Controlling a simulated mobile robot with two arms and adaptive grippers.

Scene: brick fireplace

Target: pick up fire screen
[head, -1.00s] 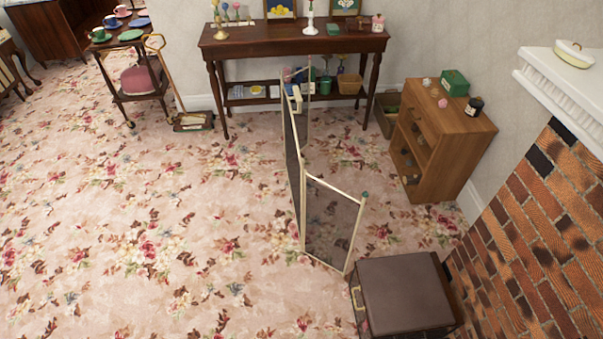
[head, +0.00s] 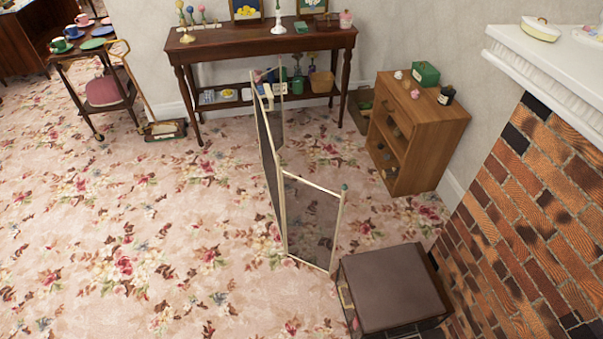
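The fire screen (head: 311,222) stands upright on the floral carpet in the middle of the head view. It has folding mesh panels in a thin cream frame. The near panel faces me, and a long panel runs back from it, seen nearly edge-on. A further panel stands at the back, in front of the dark wooden side table. The near panel's lower right corner is close to the brown-topped box; I cannot tell whether they touch. Neither of my grippers is in view.
The brown-topped box (head: 392,285) stands by the brick fireplace (head: 530,200) at the right. A small wooden cabinet (head: 425,135) and the dark side table (head: 255,42) stand along the back wall. A tea trolley (head: 100,90) is at the back left. The carpet (head: 120,240) at left is clear.

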